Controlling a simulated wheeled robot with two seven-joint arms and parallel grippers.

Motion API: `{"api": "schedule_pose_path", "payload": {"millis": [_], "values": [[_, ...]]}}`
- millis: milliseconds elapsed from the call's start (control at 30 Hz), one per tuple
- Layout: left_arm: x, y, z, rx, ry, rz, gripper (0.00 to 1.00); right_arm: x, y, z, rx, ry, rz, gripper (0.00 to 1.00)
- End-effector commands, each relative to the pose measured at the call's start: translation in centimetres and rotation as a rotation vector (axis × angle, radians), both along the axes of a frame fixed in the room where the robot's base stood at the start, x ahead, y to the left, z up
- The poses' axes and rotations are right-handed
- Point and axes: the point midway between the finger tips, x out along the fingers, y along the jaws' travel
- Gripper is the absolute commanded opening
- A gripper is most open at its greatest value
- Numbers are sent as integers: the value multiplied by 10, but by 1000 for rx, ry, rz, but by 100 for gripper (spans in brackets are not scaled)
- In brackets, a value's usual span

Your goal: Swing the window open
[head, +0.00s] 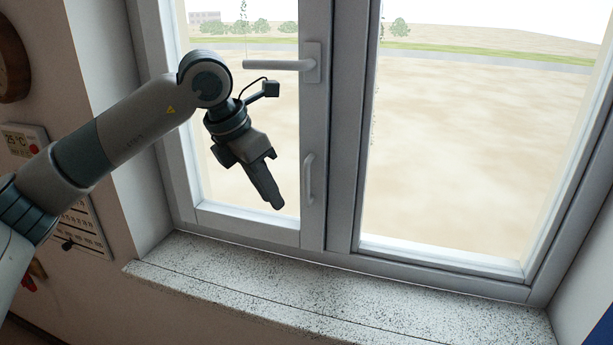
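The window has a left sash (314,130) and a right pane in a grey frame (347,200). The left sash looks shut against the frame. Its lever handle (285,65) lies level, pointing left from its plate. A smaller upright pull handle (308,180) sits lower on the same sash stile. My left gripper (274,200) hangs in front of the left pane, pointing down and right, left of the pull handle and apart from it in the picture. Its fingers overlap from this angle, so its opening is unclear. My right gripper is not in view.
A speckled stone sill (330,305) runs below the window and is bare. A thermometer display (22,140) and a calendar-like sheet (85,228) hang on the left wall. A round brown object (10,60) is at upper left.

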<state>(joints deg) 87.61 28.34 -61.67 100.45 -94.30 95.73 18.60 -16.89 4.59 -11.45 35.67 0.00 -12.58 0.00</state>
Motion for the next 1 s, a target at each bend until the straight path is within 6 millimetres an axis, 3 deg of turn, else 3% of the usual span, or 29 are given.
{"api": "schedule_pose_path", "payload": {"millis": [100,500,1000], "values": [[12,-18,5,1,2,-3,19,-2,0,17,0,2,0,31],[51,-70,4,0,1,-1,19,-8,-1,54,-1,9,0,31],[53,-71,-11,1,-1,-1,19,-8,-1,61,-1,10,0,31]]}}
